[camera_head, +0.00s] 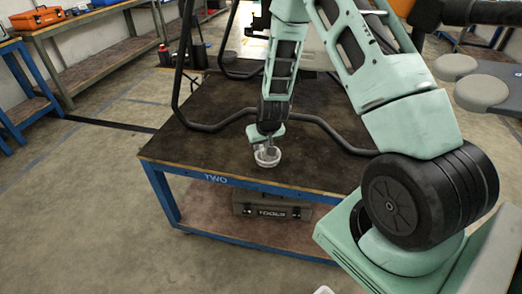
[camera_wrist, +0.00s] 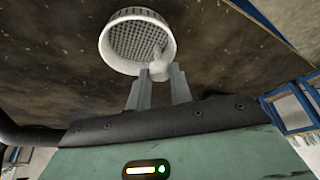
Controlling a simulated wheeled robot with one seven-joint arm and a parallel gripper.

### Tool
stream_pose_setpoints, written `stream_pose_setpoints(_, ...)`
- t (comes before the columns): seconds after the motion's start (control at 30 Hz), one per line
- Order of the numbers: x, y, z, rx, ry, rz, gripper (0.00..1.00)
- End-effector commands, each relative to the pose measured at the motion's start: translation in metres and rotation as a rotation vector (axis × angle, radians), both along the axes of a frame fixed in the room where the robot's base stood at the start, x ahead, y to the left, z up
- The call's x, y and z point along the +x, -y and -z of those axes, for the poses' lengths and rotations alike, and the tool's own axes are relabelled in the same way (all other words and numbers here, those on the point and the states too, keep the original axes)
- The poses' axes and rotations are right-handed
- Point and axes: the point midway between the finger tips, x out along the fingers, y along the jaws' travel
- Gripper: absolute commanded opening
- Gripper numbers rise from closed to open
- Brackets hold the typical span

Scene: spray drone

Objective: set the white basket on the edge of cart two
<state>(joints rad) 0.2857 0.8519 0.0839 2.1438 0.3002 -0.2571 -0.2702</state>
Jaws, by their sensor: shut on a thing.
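The white basket (camera_head: 267,158) is a small round cup with a mesh bottom. It is at the front edge of the dark top of cart two (camera_head: 215,150), whose blue rim reads TWO. My gripper (camera_head: 268,146) points down at the basket from above. In the wrist view the basket (camera_wrist: 137,42) is at the top, and my gripper's two fingers (camera_wrist: 158,78) are at its near side, shut on its rounded stub. Whether the basket touches the cart top or hangs just above it I cannot tell.
Black tubular drone legs (camera_head: 185,75) rise from the cart top around my arm. A grey tool box (camera_head: 272,207) sits on the cart's lower shelf. A workbench (camera_head: 90,60) stands along the left wall. Open floor lies left of the cart.

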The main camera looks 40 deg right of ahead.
Motion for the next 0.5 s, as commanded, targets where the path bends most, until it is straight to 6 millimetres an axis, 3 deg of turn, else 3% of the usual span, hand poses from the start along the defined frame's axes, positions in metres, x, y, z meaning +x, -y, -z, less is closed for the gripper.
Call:
stream_pose_setpoints(0.17, -0.001, 0.0, 0.022, 0.001, -0.002, 0.0, 0.0)
stream_pose_setpoints(0.5, 0.0, 0.0, 0.025, 0.0, -0.001, -0.001, 0.0)
